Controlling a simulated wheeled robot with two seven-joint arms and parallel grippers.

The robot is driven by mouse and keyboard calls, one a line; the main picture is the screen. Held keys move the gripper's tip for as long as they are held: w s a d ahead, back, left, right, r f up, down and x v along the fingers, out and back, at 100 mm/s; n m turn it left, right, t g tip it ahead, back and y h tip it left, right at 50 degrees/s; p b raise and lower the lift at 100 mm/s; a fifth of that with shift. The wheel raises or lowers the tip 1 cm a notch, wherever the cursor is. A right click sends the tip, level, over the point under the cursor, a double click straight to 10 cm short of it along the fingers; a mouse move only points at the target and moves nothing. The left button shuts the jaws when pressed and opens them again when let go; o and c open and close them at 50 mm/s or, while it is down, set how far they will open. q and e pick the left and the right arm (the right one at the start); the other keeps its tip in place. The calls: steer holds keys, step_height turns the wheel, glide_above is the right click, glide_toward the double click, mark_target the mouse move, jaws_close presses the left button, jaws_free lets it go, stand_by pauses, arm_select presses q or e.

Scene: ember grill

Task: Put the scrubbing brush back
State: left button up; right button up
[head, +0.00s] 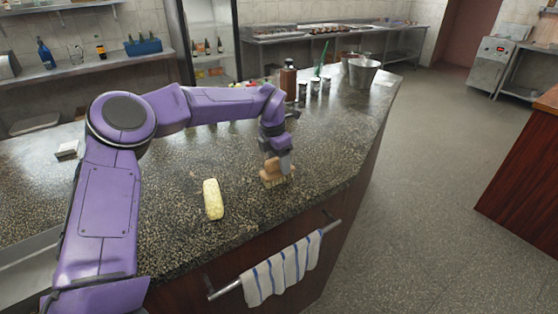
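The scrubbing brush (270,178), a small tan wooden block with a raised top, is on the dark speckled counter (240,215) near its front edge. My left gripper (279,164) points down right at the brush, and a grey finger covers part of its right side. The frame does not show whether the fingers press on the brush or stand open around it. My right gripper is not in view.
A pale yellow oblong thing (212,199) lies left of the brush. A striped towel (283,272) hangs on the front rail (331,228). Farther back stand several tins, a brown bottle (289,80) and a metal bucket (362,72). The counter right of the brush is clear.

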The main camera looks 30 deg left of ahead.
arm_select(q)
step_height(320, 180, up, 12)
steer(key=s, duration=0.1)
steer(key=shift+s+a+r+b, duration=0.15)
steer(key=shift+s+a+b, duration=0.2)
